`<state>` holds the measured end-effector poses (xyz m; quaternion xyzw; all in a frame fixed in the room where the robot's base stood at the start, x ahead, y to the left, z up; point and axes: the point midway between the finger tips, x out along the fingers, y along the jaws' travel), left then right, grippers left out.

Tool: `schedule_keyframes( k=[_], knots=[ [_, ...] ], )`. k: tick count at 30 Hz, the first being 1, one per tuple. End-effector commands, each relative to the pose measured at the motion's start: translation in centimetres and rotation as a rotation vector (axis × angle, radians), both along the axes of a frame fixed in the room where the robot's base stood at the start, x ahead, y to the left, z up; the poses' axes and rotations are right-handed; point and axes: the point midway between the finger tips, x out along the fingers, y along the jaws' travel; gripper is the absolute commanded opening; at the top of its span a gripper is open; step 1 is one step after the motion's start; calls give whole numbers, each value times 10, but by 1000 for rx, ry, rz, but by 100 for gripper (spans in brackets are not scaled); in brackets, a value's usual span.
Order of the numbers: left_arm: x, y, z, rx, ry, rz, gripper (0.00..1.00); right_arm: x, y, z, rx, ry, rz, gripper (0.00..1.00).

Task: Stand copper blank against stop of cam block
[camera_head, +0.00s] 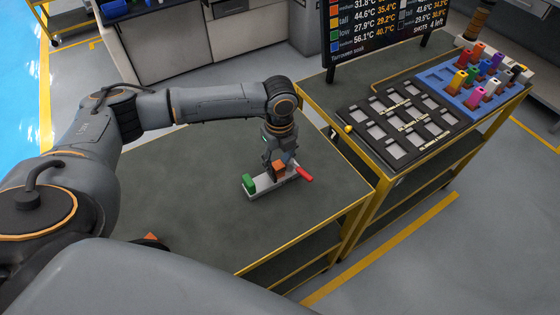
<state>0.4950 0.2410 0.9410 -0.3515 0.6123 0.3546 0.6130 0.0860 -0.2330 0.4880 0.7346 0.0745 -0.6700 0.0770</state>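The cam block (264,189) lies on the near table, a light grey bar with a green block (249,183) at its left end and a red lever (305,173) at its right end. The orange-brown copper blank (279,169) is upright over the bar, between the green block and the lever. My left gripper (280,163) points down over the bar, with its fingers around the blank; it looks shut on it. I cannot tell whether the blank touches the bar or the stop.
The dark table top (215,225) is mostly clear around the block. A second table to the right holds a black slotted tray (437,136) and a blue rack (457,92) of several coloured pieces. A display board (385,35) stands behind. A small orange thing (151,237) shows at lower left.

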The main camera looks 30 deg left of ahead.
Motion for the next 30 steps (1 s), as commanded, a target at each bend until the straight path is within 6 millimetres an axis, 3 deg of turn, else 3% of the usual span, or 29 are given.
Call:
schedule_keyframes(
  k=[16,21,30],
  knots=[
    [1,-2,108,-4,-6,-1,50,0,-1,-23,-1,1,1,37],
    [1,-2,123,-4,-2,-1,50,0,-2,-24,-3,0,1,37],
    [1,-2,126,-3,-2,-1,50,0,-4,-24,-4,0,1,37]
  ],
)
